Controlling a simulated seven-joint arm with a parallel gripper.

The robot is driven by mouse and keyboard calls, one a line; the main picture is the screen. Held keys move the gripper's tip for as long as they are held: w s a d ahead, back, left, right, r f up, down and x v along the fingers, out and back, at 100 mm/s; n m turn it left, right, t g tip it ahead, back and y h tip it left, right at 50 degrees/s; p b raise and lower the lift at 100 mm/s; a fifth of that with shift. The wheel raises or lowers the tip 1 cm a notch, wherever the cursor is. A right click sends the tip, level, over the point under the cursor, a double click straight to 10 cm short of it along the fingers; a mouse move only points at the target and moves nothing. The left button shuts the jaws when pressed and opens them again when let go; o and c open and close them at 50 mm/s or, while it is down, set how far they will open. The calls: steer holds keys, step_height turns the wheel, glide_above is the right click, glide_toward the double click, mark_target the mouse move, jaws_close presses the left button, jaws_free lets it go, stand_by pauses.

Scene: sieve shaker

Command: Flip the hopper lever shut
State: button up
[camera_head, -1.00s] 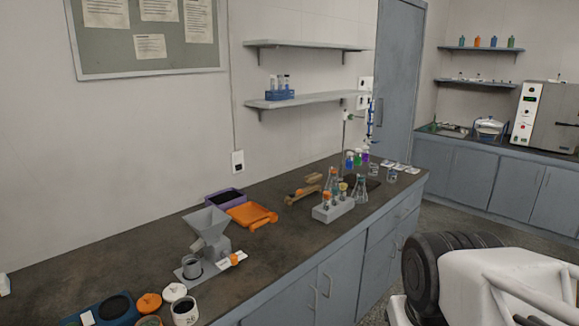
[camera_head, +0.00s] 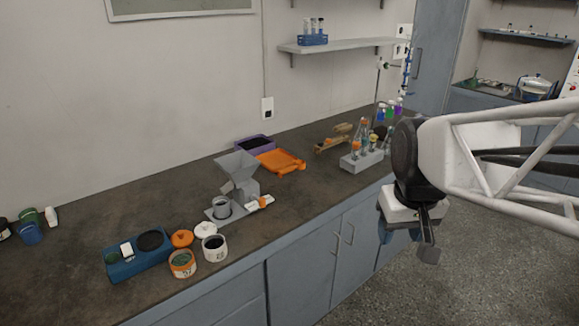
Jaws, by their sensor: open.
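The grey hopper (camera_head: 238,172) stands on the dark bench, its funnel open upward on a flat base. A small grey cup (camera_head: 221,207) sits under its spout. A small orange piece, which may be the hopper lever (camera_head: 262,202), shows at the right of the base; its exact position is too small to tell. My gripper (camera_head: 427,240) hangs in front of the bench on the right, pointing down, open and empty. It is well apart from the hopper.
An orange tray (camera_head: 282,162) and a purple-rimmed tray (camera_head: 254,145) lie behind the hopper. A blue scale (camera_head: 136,262) and open jars (camera_head: 183,264) stand front left. A grey tube rack (camera_head: 361,160) stands at the right.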

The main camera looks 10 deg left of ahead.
steer(key=w+a+n, duration=0.2)
steer(key=w+a, duration=0.4)
steer(key=w, duration=0.5)
steer(key=n+g, duration=0.2)
steer(key=n, duration=0.5)
glide_above(262, 199)
steer(key=f, duration=1.3)
steer(key=shift+d, duration=0.35)
steer(key=shift+w+a+f, duration=0.15)
steer(key=shift+w+a, duration=0.05)
steer(key=shift+a, duration=0.15)
steer(key=shift+f, duration=0.1)
steer(key=shift+f, duration=3.8)
steer(key=c, duration=0.9)
steer(key=shift+s, duration=0.1)
steer(key=shift+c, duration=0.2)
